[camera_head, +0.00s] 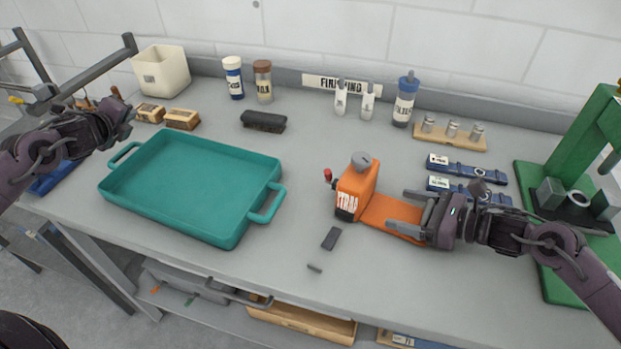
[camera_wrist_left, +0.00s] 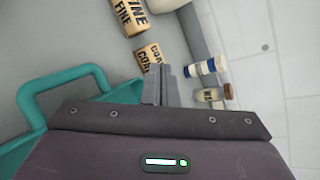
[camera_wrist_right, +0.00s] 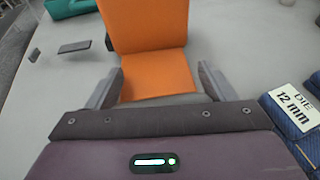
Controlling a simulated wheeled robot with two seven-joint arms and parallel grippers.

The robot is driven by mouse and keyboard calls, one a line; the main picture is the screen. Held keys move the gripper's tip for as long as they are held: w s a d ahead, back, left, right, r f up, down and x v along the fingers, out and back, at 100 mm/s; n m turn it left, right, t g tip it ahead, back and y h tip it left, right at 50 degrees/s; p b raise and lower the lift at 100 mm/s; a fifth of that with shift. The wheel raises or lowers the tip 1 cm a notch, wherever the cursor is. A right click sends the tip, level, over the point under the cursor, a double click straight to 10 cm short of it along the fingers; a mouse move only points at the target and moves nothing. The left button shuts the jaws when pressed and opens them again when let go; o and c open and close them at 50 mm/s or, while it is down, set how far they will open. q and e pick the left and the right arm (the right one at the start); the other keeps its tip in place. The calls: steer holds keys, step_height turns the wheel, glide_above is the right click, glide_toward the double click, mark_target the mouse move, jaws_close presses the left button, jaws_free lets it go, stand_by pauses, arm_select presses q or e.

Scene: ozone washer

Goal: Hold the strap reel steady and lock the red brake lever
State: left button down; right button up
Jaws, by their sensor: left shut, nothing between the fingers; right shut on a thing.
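The orange strap reel (camera_head: 358,186) stands on the bench right of centre, with a grey knob on top, a white label and a flat orange base plate (camera_head: 392,214) to its right. The small red brake lever (camera_head: 328,174) sticks out on its left side. My right gripper (camera_head: 398,210) is shut on the base plate, with one finger along each side; the plate also shows in the right wrist view (camera_wrist_right: 158,75). My left gripper (camera_head: 124,106) is shut and empty, raised over the far left of the bench; its fingertips meet in the left wrist view (camera_wrist_left: 161,84).
A teal tray (camera_head: 270,210) lies between my left gripper and the reel. A dark block (camera_head: 331,239) and a small grey piece (camera_head: 314,267) lie in front of the reel. A brush (camera_head: 263,121) and bottles stand behind. A green press (camera_head: 580,150) stands at right.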

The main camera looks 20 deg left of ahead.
mark_target(328, 175)
arm_select(q)
steer(key=s+d+m+g+h, duration=0.1)
steer(key=s+d+m+h, duration=0.3)
steer(key=d+m, duration=0.4)
steer(key=s+d+f+m+g+h, duration=0.1)
steer(key=s+d+m+h, duration=0.3)
steer(key=d, duration=1.2)
steer(key=s+d+m+g+h, duration=0.1)
steer(key=s+d+m+h, duration=0.2)
steer(key=d+m, duration=0.9)
steer(key=shift+s+d+f+h, duration=0.4)
steer(key=shift+s+d, duration=0.15)
steer(key=shift+s, duration=0.2)
steer(key=shift+x, duration=3.15)
steer(key=w+d, duration=0.3)
steer(key=w, duration=0.1)
steer(key=shift+w+d+f, duration=0.15)
steer(key=shift+d+f, duration=0.25)
steer(key=shift+w+d+r, duration=0.15)
steer(key=shift+w+d, duration=0.35)
steer(key=shift+w+d+r, duration=0.1)
